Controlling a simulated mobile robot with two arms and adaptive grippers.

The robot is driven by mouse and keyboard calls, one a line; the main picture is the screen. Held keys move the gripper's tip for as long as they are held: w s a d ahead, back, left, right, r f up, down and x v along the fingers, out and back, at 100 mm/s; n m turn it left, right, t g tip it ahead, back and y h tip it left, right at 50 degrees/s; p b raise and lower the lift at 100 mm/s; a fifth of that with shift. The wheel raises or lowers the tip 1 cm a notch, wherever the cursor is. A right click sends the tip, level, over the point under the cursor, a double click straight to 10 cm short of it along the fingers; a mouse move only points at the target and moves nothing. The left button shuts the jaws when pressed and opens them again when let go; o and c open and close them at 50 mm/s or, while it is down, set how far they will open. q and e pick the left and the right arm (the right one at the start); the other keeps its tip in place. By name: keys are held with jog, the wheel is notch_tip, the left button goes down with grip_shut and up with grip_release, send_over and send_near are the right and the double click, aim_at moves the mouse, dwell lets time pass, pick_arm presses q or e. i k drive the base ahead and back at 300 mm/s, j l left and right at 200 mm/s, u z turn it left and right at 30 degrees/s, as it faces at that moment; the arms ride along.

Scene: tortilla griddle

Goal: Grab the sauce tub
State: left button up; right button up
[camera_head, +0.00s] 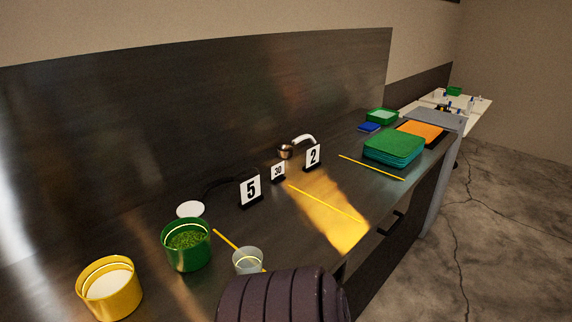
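A yellow tub (110,289) with white contents stands on the dark counter at the lower left. A green tub (187,246) with chopped green contents stands to its right and a little farther back. I cannot tell from the view which of them is the sauce tub. Both are upright and open at the top. Neither of my grippers is in view, and nothing is seen touching either tub.
A clear cup (248,261) stands right of the green tub, with a yellow stick (225,239) beside it. A white disc (190,209) lies behind. Number signs (250,189) stand mid-counter. A green stack (394,149) and an orange sheet (422,131) are farther right.

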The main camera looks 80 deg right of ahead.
aim_at(245, 260)
jog(key=k+z, duration=0.1)
jog(key=z, duration=2.15)
